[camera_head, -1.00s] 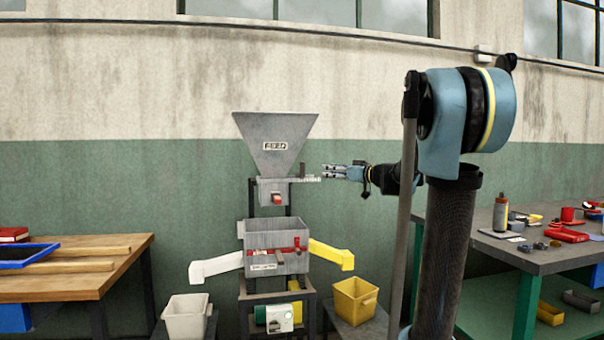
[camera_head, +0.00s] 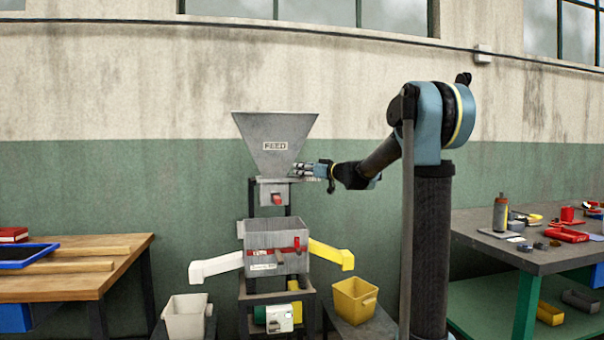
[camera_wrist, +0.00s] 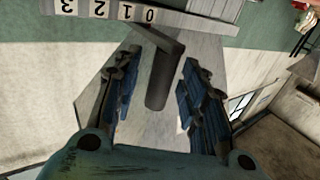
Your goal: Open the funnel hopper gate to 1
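The grey funnel hopper (camera_head: 275,130) marked FEED stands on a frame against the wall. Below its mouth is the gate box with a pale scale strip (camera_wrist: 100,10), numbered 0 to 3 and upside down in the wrist view. A dark gate handle (camera_wrist: 160,80) stands out from a flat grey bar beside the 0 mark. My gripper (camera_head: 297,170) is at the right side of the gate. In the wrist view my gripper (camera_wrist: 158,65) is open, with one blue finger on each side of the handle and gaps showing on both sides.
Below the hopper is a grey box (camera_head: 262,240) with a white chute (camera_head: 215,267) and a yellow chute (camera_head: 330,254). A white bin (camera_head: 186,318) and a yellow bin (camera_head: 355,300) stand beneath. Workbenches stand at the left (camera_head: 90,280) and right (camera_head: 545,258).

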